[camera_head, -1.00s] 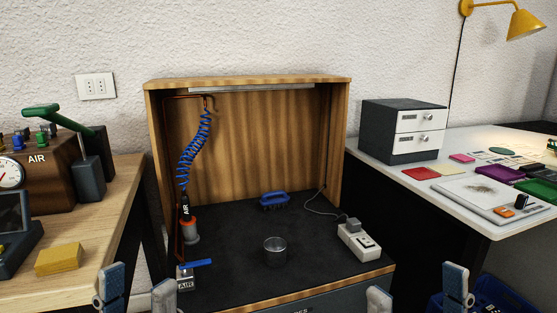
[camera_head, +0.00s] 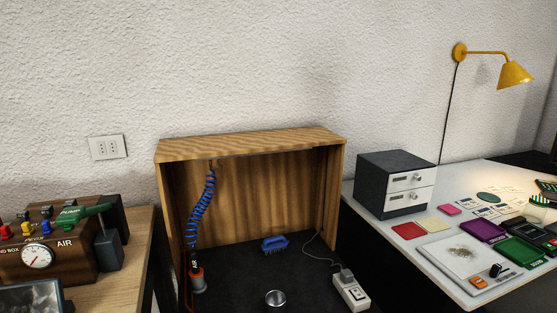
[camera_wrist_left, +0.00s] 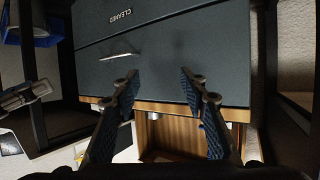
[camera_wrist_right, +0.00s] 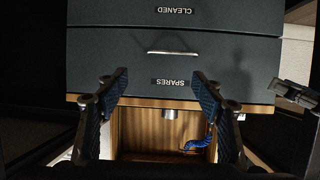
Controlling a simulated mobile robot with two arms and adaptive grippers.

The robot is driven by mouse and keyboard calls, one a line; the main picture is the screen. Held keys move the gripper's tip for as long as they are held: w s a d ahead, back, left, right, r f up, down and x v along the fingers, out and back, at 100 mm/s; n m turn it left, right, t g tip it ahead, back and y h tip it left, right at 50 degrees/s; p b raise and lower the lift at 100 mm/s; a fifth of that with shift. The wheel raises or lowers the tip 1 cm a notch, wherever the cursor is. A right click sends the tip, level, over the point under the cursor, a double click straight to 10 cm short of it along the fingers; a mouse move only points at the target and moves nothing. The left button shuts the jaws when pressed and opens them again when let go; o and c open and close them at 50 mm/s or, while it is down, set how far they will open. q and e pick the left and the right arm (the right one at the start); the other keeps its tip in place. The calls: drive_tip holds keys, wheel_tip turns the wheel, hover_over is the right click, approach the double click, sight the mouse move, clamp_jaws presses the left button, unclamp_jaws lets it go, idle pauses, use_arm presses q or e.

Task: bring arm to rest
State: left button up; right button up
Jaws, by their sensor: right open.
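Neither gripper shows in the head view now. In the left wrist view my left gripper (camera_wrist_left: 160,82) has its two blue-padded fingers apart with nothing between them. I cannot tell whether either gripper touches the drawers.
The pump box (camera_head: 60,250) stands left. The white table (camera_head: 375,210) at right bears a small drawer cabinet (camera_head: 380,190).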

use_arm(q)
drive_tip(key=s+a+f+g+y+p, duration=0.1)
drive_tip(key=s+a+f+g+p, duration=0.2)
drive_tip(key=s, duration=0.9)
drive_tip(key=s+a+f+g+y+p, duration=0.1)
drive_tip(key=s+a+f+g+p, duration=0.3)
drive_tip(key=s, duration=0.8)
drive_tip(key=s+a+f+g+y+p, duration=0.1)
drive_tip(key=s+a+f+g+p, duration=0.2)
drive_tip(key=s, duration=0.9)
wheel_tip(320, 180, down, 3)
drive_tip(key=shift+s+a+n+g+p, duration=0.2)
drive_tip(key=shift+a+n+g+p, duration=0.1)
drive_tip(key=shift+g+p, duration=0.75)
use_arm(e)
drive_tip(key=s+d+f+g+h, duration=0.1)
drive_tip(key=s+d+f+g, duration=0.2)
drive_tip(key=s, duration=0.9)
drive_tip(key=s+d+f+g+h, duration=0.1)
drive_tip(key=s+d+f+g, duration=0.3)
drive_tip(key=s, duration=0.8)
drive_tip(key=s+d+f+g+h, duration=0.1)
drive_tip(key=s+d+f+g, duration=0.2)
drive_tip(key=s, duration=0.9)
wheel_tip(320, 180, down, 3)
drive_tip(key=shift+s+d+m+g, duration=0.2)
drive_tip(key=shift+d+m+g, duration=0.1)
drive_tip(key=shift+g, duration=0.8)
